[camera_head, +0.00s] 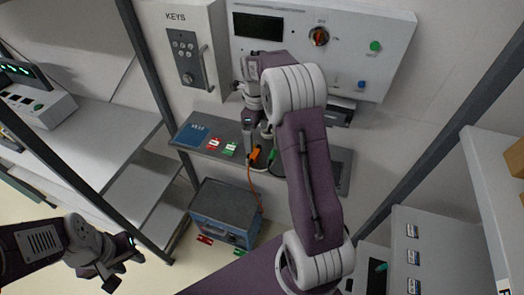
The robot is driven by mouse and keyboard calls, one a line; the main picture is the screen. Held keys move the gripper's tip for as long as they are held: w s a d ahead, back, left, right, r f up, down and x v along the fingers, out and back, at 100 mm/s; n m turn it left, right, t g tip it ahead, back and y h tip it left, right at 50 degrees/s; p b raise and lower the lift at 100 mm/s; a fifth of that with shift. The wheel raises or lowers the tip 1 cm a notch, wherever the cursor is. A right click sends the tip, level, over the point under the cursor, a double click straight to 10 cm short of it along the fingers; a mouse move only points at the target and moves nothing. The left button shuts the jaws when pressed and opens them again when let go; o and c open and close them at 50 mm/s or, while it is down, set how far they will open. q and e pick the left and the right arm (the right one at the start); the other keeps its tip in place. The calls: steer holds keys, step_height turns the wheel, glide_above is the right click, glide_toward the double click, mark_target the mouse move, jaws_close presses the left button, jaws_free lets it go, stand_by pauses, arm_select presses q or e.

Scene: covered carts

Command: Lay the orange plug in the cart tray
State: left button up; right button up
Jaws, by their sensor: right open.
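The orange plug (254,154) is at the dark shelf below the wall panel, beside a green plug (271,155). An orange cord runs from it down to the blue-grey cart (222,229). The cart has a dark, flat top; I cannot tell whether this is a cover or the tray. My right gripper (257,129) is open, pointing down just above the orange plug; I cannot tell whether they touch. My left gripper (122,272) is open and empty at the lower left, far from the plug and cart.
A blue booklet (193,135) and red and green tags (221,146) lie on the shelf. The KEYS box (184,50) and control panel (325,45) are above. Dark posts stand both sides. Grey benches (90,140) are left, cabinets (430,245) right.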

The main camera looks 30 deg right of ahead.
mark_target(254, 153)
steer(key=shift+a+f, duration=0.95)
steer(key=shift+f, duration=0.15)
steer(key=shift+d+f, duration=0.25)
steer(key=shift+s+d+f, duration=0.2)
steer(key=shift+d+f, duration=0.3)
steer(key=shift+f, duration=0.35)
steer(key=f, duration=0.1)
steer(key=f+p, duration=0.1)
steer(key=shift+a+f, duration=0.6)
steer(key=shift+f, duration=0.2)
arm_select(q)
steer(key=shift+a+r, duration=0.35)
steer(key=shift+a, duration=0.05)
arm_select(e)
steer(key=shift+d, duration=0.1)
